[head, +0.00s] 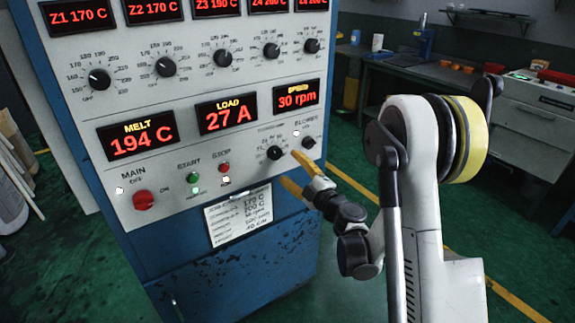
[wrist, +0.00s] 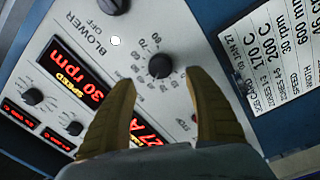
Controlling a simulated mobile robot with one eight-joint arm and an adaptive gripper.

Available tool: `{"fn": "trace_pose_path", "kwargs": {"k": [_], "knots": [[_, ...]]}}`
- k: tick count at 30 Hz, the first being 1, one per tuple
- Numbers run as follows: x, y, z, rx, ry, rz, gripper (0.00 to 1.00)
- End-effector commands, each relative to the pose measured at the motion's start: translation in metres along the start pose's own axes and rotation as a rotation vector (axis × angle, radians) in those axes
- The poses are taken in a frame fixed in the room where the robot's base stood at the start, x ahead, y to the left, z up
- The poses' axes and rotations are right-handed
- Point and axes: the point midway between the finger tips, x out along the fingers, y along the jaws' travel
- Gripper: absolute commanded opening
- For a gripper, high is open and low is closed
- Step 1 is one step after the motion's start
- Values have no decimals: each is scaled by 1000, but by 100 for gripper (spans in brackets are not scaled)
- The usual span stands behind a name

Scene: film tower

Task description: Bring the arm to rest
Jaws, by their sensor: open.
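My arm (head: 412,210) reaches from the right toward the front of a blue and grey control cabinet (head: 165,262). My gripper (head: 296,170) has yellow-tan fingers, spread apart and empty, in front of the panel's lower right. In the wrist view the fingertips (wrist: 159,79) stand on either side of the line to a black speed knob (wrist: 159,65). The knob shows just past the tips, with clear panel between it and each finger. The same knob (head: 275,153) is left of the gripper in the head view. How far the tips are from the panel is hard to tell.
A blower knob (head: 308,143) sits close to the upper finger. A paper card (head: 238,217) is on the cabinet below the panel. A workbench (head: 440,75) stands behind at the right. Green floor (head: 345,180) is open between the cabinet and the bench.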

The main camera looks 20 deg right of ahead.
Motion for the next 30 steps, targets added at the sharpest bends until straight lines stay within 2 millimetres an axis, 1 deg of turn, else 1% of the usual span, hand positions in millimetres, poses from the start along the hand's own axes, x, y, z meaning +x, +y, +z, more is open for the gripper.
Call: {"fn": "trace_pose_path", "kwargs": {"k": [5,8,11,12,14,15,17,18,20,21,23,26,27,29,30], "knots": [[0,0,0,0,0,0,62],[0,11,-2,14,-13,18,62],[-2,42,-8,61,-59,70,62],[-4,59,-11,92,-89,99,62],[-11,87,-15,149,-146,146,62],[-17,105,-16,193,-190,175,62],[-30,127,-19,265,-261,211,62],[-40,138,-20,313,-310,229,62],[-57,149,-22,389,-383,246,62],[-70,152,-23,440,-433,250,62],[-91,153,-26,518,-509,247,62],[-130,142,-34,650,-634,213,62],[-146,133,-38,702,-682,190,62],[-172,115,-48,780,-754,144,62],[-190,102,-55,831,-800,107,62]]}}
